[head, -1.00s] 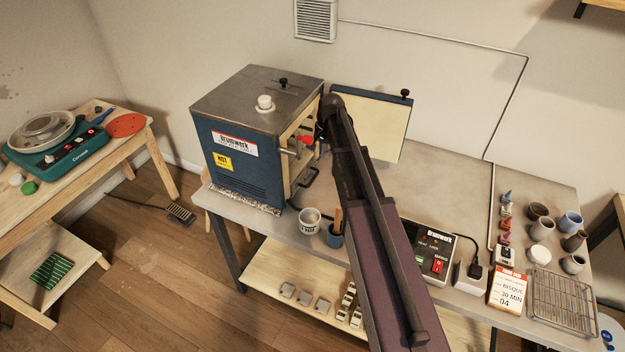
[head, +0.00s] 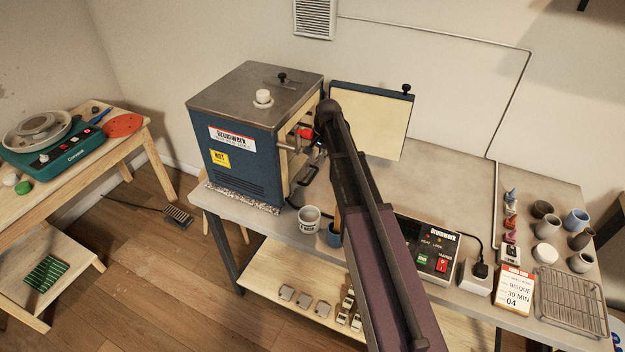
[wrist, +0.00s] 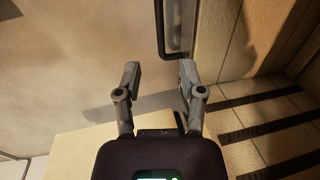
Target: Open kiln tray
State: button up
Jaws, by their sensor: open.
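The blue kiln (head: 240,160) stands at the left end of the grey workbench, its door (head: 368,120) swung open with the cream inner face showing. A dark handle (head: 305,177) shows low at its open front; I take it for the tray's handle, and the tray itself is hidden in the head view. My gripper (head: 290,141) is at the kiln's opening, above that handle and partly hidden by my arm. In the wrist view my gripper (wrist: 158,72) is open and empty. A dark bar handle (wrist: 176,28) lies beyond the fingertips, nearer the right one; contact cannot be told.
Pale brick with dark slots (wrist: 268,112) is close on the right in the wrist view. A white mug (head: 309,217) and a blue cup (head: 334,236) stand by the bench's front edge. The control box (head: 425,247) and small pots are farther right.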

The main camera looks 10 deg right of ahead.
aim_at(312, 178)
jog(key=shift+w+a+f+b, duration=0.15)
jog(key=shift+a+f+b, duration=0.1)
jog(key=shift+f+b, duration=1.3)
jog(key=shift+w+a+f+b, duration=0.2)
jog(key=shift+f+b, duration=1.25)
jog(key=shift+f, duration=0.2)
jog(key=shift+w+a+f+b, duration=0.15)
jog(key=shift+a+f+b, duration=0.1)
jog(key=shift+f+b, duration=1.3)
grip_shut()
jog(key=shift+d, duration=0.1)
jog(key=shift+s, duration=0.1)
